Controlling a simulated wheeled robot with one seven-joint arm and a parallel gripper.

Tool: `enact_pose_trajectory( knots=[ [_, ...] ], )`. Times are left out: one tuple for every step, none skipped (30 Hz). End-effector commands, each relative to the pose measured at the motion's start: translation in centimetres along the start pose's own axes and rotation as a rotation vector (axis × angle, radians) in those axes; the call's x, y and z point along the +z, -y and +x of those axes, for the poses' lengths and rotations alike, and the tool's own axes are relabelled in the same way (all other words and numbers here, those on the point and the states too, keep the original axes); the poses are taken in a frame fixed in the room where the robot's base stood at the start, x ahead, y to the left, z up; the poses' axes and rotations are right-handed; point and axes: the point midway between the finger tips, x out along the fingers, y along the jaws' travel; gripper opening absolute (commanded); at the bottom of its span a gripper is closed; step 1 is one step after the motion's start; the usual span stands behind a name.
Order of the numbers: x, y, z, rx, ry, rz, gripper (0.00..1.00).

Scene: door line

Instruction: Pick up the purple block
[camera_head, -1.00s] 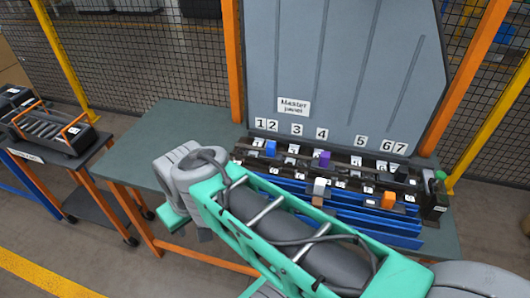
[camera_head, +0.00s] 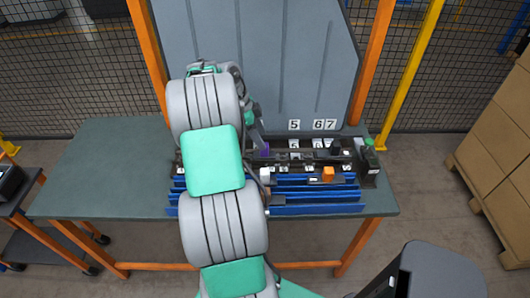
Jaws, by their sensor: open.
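The purple block (camera_head: 265,150) sits in the dark back row of the rack, just right of my arm, and is partly covered. My gripper (camera_head: 259,143) reaches down over the rack from behind my arm links, with its end close to the purple block. It is open, and much of it is hidden by the arm. I cannot tell whether a finger touches the block.
The rack (camera_head: 318,209) has blue front rails and stands on a grey-green table (camera_head: 95,170). A grey panel (camera_head: 300,60) rises behind. Cardboard boxes (camera_head: 497,130) stand at right. The table's left side is clear.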

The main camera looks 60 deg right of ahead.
Motion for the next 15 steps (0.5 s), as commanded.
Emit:
enact_pose_trajectory(
  knots=[
    [-0.1, 0.0, 0.6, 0.002, -0.001, -0.001, 0.55],
    [0.0, 0.1, 1.1, 0.003, 0.0, -0.002, 0.55],
    [0.0, 0.1, 1.7, 0.004, 0.0, -0.002, 0.55],
    [0.0, 0.2, 2.2, 0.004, 0.0, -0.003, 0.55],
    [0.1, 0.3, 2.8, 0.004, 0.0, -0.002, 0.55],
    [0.1, 0.3, 3.6, 0.003, 0.0, -0.003, 0.55],
    [0.1, 0.3, 4.1, 0.004, 0.0, -0.002, 0.55],
    [0.2, 0.3, 4.5, 0.002, 0.0, -0.003, 0.55],
    [0.2, 0.4, 4.9, 0.0, 0.0, -0.004, 0.55],
    [0.2, 0.4, 5.1, 0.0, 0.001, -0.004, 0.55],
    [0.3, 0.4, 5.2, -0.001, 0.001, -0.003, 0.55],
    [0.3, 0.4, 5.3, -0.002, 0.001, -0.003, 0.55],
    [0.3, 0.4, 5.3, -0.002, 0.001, -0.004, 0.55],
    [0.3, 0.4, 5.3, -0.002, 0.001, -0.004, 0.55],
    [0.3, 0.4, 5.3, -0.002, 0.001, -0.004, 0.55]
  ],
)
